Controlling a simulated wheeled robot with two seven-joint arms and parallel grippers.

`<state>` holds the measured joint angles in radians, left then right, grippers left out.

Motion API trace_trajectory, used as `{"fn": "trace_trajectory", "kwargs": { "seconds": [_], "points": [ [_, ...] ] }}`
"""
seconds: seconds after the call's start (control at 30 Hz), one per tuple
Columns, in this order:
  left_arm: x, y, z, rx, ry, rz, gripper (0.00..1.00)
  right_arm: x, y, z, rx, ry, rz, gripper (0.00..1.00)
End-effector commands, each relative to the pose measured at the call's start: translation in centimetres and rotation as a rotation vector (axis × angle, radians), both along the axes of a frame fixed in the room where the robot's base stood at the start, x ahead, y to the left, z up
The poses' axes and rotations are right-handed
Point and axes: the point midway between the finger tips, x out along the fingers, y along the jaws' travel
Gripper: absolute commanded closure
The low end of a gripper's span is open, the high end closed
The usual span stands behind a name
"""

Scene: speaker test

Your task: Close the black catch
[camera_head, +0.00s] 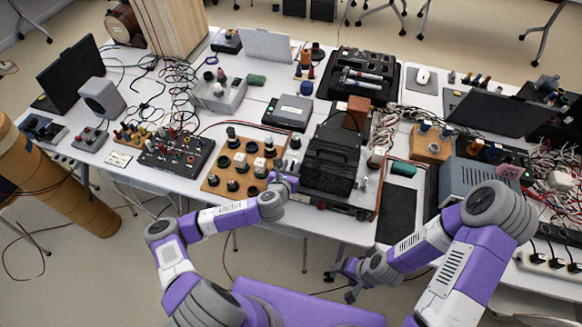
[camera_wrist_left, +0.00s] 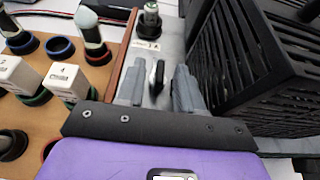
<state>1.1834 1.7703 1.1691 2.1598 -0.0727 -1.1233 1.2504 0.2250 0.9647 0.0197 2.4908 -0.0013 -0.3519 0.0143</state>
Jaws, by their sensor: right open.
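The black catch (camera_wrist_left: 157,76) is a small upright black lever on a grey strip in the left wrist view. My left gripper (camera_wrist_left: 159,68) is open, with one grey finger on each side of the catch. Whether either finger touches it I cannot tell. In the head view my left gripper (camera_head: 288,181) is at the table's front, between the wooden board and the black slatted box, and I cannot make out the catch there. My right gripper (camera_head: 344,269) is in front of the table, low and away from the catch.
The black slatted box (camera_wrist_left: 262,62) stands close on the right of my left gripper. The wooden board (camera_wrist_left: 82,82) with knobs and white blocks lies on the left. A small green-topped part (camera_wrist_left: 150,20) stands behind the catch. Cables clutter the table.

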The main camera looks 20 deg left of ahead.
Motion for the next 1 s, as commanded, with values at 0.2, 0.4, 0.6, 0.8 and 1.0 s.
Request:
{"fn": "trace_trajectory", "kwargs": {
  "seconds": [0.2, 0.4, 0.6, 0.8, 1.0],
  "points": [
    [0.22, -0.01, -0.07, 0.000, 0.000, -0.001, 0.64, 0.01, 0.01, 0.00, 0.000, 0.000, 0.000, 0.32],
    [0.19, -0.02, -0.06, 0.000, 0.000, -0.001, 0.82, 0.02, 0.00, 0.00, 0.000, 0.000, 0.000, 0.32],
    [0.18, -0.01, -0.05, 0.001, 0.000, 0.000, 1.00, 0.02, 0.00, 0.00, 0.000, -0.001, 0.000, 0.32],
    [0.19, 0.04, -0.05, 0.001, 0.000, -0.006, 1.00, 0.02, 0.00, 0.03, 0.000, -0.001, 0.000, 0.32],
    [0.23, 0.29, 0.01, 0.004, 0.000, -0.057, 1.00, 0.02, 0.00, 0.21, 0.000, -0.001, 0.000, 0.32]
  ]
}}
